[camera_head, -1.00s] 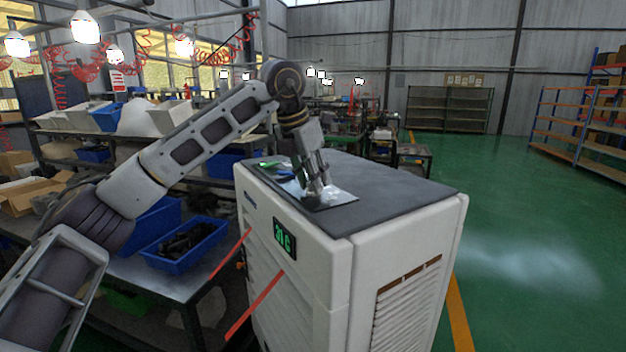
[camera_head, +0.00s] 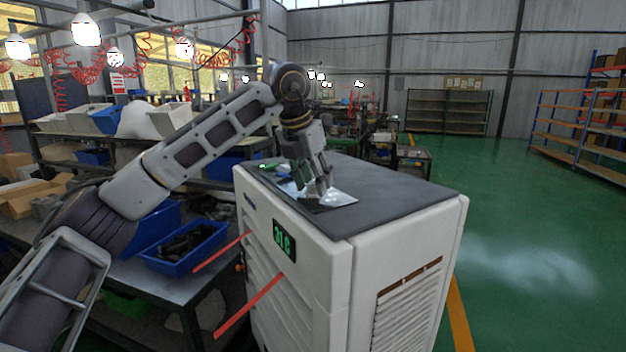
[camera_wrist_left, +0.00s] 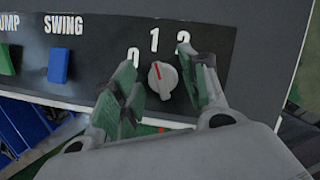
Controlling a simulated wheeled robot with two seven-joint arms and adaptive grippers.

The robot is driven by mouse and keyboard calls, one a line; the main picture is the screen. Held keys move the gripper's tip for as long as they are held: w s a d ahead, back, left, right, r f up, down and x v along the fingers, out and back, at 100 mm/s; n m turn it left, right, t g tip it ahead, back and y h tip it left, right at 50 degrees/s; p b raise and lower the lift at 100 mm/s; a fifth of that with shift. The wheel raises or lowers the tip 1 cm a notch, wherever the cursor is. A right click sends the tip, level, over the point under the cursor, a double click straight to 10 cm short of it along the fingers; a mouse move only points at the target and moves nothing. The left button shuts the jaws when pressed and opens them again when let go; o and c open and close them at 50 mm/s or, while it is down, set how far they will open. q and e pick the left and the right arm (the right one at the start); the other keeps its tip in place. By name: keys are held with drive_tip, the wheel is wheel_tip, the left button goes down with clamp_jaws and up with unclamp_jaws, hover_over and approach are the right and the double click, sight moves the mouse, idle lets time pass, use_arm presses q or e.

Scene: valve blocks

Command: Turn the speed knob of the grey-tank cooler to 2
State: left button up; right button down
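The cooler (camera_head: 400,249) is a white cabinet with a dark top and a green "31C" display (camera_head: 284,240). In the left wrist view its dark control panel (camera_wrist_left: 105,55) carries a round white speed knob (camera_wrist_left: 166,84) with a red pointer line. The labels 0, 1 and 2 are printed around it, and the pointer is up and slightly left, nearest 1. My left gripper (camera_head: 319,190) is low over the panel, pointing down. Its green-padded fingers are open, one on each side of the knob; I cannot tell whether they touch it. My right gripper is out of view.
A green button (camera_wrist_left: 6,62) and a blue SWING button (camera_wrist_left: 58,66) sit left of the knob. A blue bin (camera_head: 185,247) stands on the bench at left. The green floor at right is clear.

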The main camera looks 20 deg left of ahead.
use_arm(q)
drive_tip(key=v, duration=1.2)
idle(0.4)
idle(0.5)
